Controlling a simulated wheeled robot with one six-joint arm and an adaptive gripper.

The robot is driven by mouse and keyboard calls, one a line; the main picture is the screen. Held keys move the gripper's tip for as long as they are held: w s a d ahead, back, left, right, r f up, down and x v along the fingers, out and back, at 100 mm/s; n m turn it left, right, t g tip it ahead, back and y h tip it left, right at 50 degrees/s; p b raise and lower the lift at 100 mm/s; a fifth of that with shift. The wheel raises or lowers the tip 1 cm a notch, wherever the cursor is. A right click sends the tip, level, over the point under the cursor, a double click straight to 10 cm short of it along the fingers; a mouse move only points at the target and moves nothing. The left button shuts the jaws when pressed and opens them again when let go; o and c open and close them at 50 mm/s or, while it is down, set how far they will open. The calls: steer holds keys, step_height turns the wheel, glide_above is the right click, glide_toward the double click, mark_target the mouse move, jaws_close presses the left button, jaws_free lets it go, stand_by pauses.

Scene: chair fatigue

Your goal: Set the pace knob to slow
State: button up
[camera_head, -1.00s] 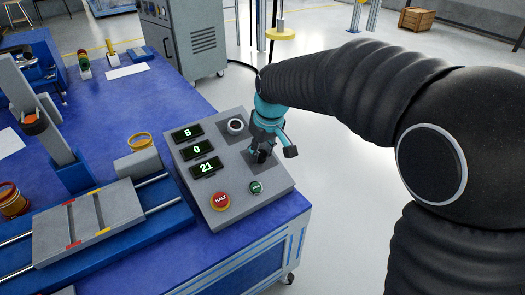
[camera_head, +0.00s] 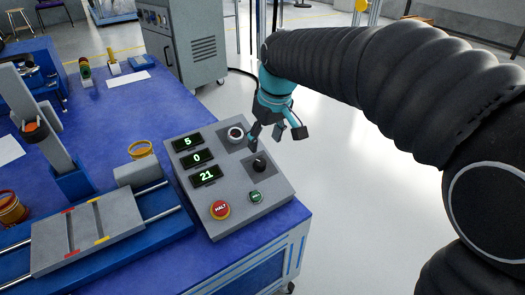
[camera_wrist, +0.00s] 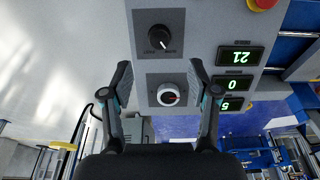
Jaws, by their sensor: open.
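The grey control box holds two knobs. A silver-rimmed knob (camera_head: 236,134) sits on another dark plate; in the wrist view this silver knob (camera_wrist: 168,95) shows a red mark. My gripper (camera_head: 276,135) is open and empty, above the box's far right edge and apart from both knobs.
The control box (camera_head: 233,210) also bears green displays (camera_head: 197,158) reading 5, 0 and 21, a red HALT button (camera_head: 220,210) and a small green button (camera_head: 256,197). It stands at the right edge of the blue bench (camera_head: 120,100). A slide fixture (camera_head: 90,232) lies to the left.

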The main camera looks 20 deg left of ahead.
steer(key=shift+v, duration=1.7)
steer(key=s+d+f+m+p, duration=0.1)
steer(key=s+d+f+m, duration=0.3)
steer(key=d, duration=0.3)
steer(key=s+d+r+m+t+h+p, duration=0.1)
steer(key=s+d+r+m+t+p, duration=0.1)
steer(key=s+d, duration=0.5)
steer(key=s+d+r+m+t+h+p, duration=0.1)
steer(key=s+d+r+m+p, duration=0.1)
steer(key=s+d, duration=0.6)
steer(key=d+m+p, duration=0.1)
steer(key=d+m, duration=0.1)
steer(key=d, duration=0.5)
steer(key=shift+s+d+r+t+p, duration=0.25)
steer(key=shift+s+d+t+p, duration=0.05)
steer(key=shift+s+t, duration=0.1)
